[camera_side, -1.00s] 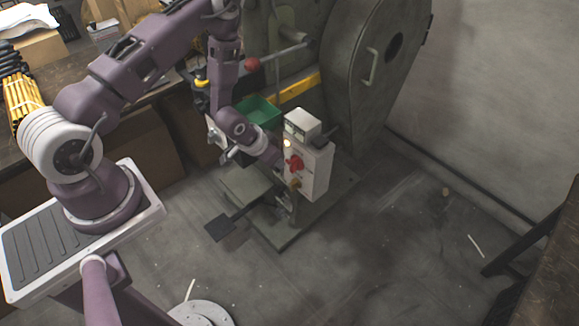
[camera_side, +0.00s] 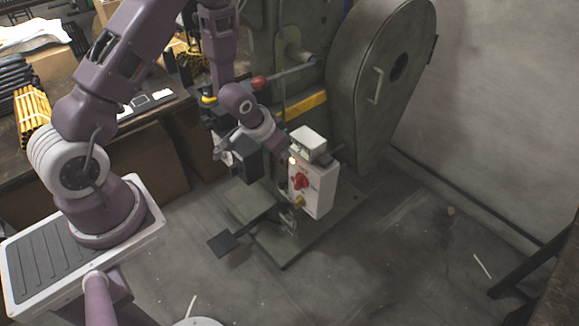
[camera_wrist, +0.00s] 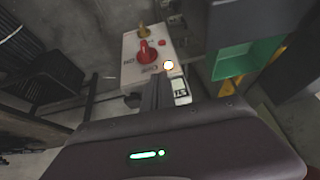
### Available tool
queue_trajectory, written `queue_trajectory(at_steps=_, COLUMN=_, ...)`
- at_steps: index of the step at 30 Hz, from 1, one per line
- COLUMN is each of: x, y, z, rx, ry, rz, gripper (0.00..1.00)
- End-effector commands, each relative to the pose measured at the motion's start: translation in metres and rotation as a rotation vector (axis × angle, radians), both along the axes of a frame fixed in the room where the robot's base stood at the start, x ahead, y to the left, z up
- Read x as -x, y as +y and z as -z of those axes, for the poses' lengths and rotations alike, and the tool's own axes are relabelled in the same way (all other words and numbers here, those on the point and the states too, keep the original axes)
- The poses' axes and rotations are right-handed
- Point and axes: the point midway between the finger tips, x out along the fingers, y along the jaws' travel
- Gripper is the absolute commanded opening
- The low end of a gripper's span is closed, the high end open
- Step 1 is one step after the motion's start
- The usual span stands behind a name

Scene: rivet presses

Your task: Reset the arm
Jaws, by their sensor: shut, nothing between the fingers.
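My gripper (camera_side: 280,148) is at the upper left of the white control box (camera_side: 318,191) on the press. Its fingers look shut and empty. In the wrist view the shut fingers (camera_wrist: 157,93) point at the box (camera_wrist: 134,45), close to its glowing round button (camera_wrist: 168,65). I cannot tell whether they touch it. The box carries a red rotary knob (camera_side: 299,181), also in the wrist view (camera_wrist: 147,52), and a brass-coloured knob (camera_side: 298,202) below it. A small meter (camera_side: 306,150) sits on top.
The grey-green press (camera_side: 385,65) stands behind the box. A foot pedal (camera_side: 222,244) lies on the floor in front. A green bin (camera_wrist: 245,60) is beside the box. The workbench (camera_side: 160,105) is at the left; floor to the right is mostly clear.

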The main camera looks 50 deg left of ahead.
Motion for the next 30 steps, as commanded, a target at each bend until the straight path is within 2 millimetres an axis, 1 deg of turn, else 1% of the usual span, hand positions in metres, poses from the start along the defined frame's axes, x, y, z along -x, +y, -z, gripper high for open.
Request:
queue_trajectory(at_steps=1, x=-0.005, y=-0.003, z=-0.045, rx=-0.013, ry=-0.019, rz=0.0, gripper=0.0)
queue_trajectory(at_steps=2, x=-0.003, y=-0.005, z=-0.068, rx=-0.018, ry=-0.019, rz=-0.004, gripper=0.0)
queue_trajectory(at_steps=3, x=0.003, y=-0.009, z=-0.098, rx=-0.023, ry=-0.018, rz=-0.009, gripper=0.0)
queue_trajectory(at_steps=5, x=0.018, y=-0.016, z=-0.14, rx=-0.026, ry=-0.018, rz=-0.014, gripper=0.0)
queue_trajectory(at_steps=6, x=0.031, y=-0.021, z=-0.167, rx=-0.026, ry=-0.018, rz=-0.019, gripper=0.0)
queue_trajectory(at_steps=8, x=0.056, y=-0.029, z=-0.204, rx=-0.022, ry=-0.019, rz=-0.022, gripper=0.0)
queue_trajectory(at_steps=9, x=0.076, y=-0.035, z=-0.225, rx=-0.017, ry=-0.018, rz=-0.024, gripper=0.0)
queue_trajectory(at_steps=11, x=0.109, y=-0.044, z=-0.253, rx=-0.007, ry=-0.018, rz=-0.024, gripper=0.0)
queue_trajectory(at_steps=12, x=0.133, y=-0.05, z=-0.267, rx=0.001, ry=-0.017, rz=-0.021, gripper=0.0)
queue_trajectory(at_steps=14, x=0.166, y=-0.057, z=-0.282, rx=0.013, ry=-0.016, rz=-0.016, gripper=0.0)
queue_trajectory(at_steps=15, x=0.187, y=-0.062, z=-0.289, rx=0.021, ry=-0.013, rz=-0.012, gripper=0.0)
queue_trajectory(at_steps=18, x=0.227, y=-0.069, z=-0.296, rx=0.036, ry=-0.006, rz=-0.001, gripper=0.0)
queue_trajectory(at_steps=19, x=0.236, y=-0.071, z=-0.297, rx=0.039, ry=-0.004, rz=0.001, gripper=0.0)
queue_trajectory(at_steps=21, x=0.249, y=-0.073, z=-0.297, rx=0.045, ry=0.0, rz=0.005, gripper=0.0)
queue_trajectory(at_steps=23, x=0.254, y=-0.073, z=-0.297, rx=0.047, ry=0.004, rz=0.007, gripper=0.0)
queue_trajectory(at_steps=30, x=0.255, y=-0.073, z=-0.297, rx=0.046, ry=0.006, rz=0.007, gripper=0.0)
